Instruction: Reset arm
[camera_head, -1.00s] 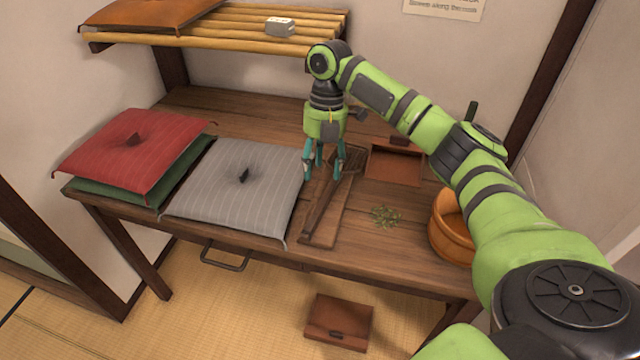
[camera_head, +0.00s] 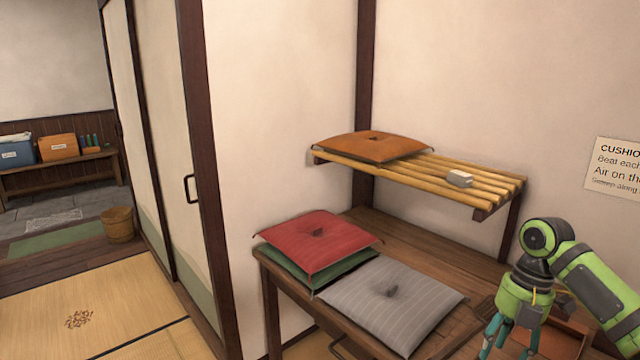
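My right arm comes in from the right edge in the head view. Its gripper (camera_head: 508,338) points down over the right part of the wooden table (camera_head: 405,237), right of the grey striped cushion (camera_head: 375,297). Its teal fingers are spread apart, with nothing seen between them. The fingertips are near the table's worktop. My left gripper is not in view.
A red cushion (camera_head: 318,240) lies on a green cushion (camera_head: 345,270) at the table's left. Dry leaves (camera_head: 79,318) lie on the open tatami at left.

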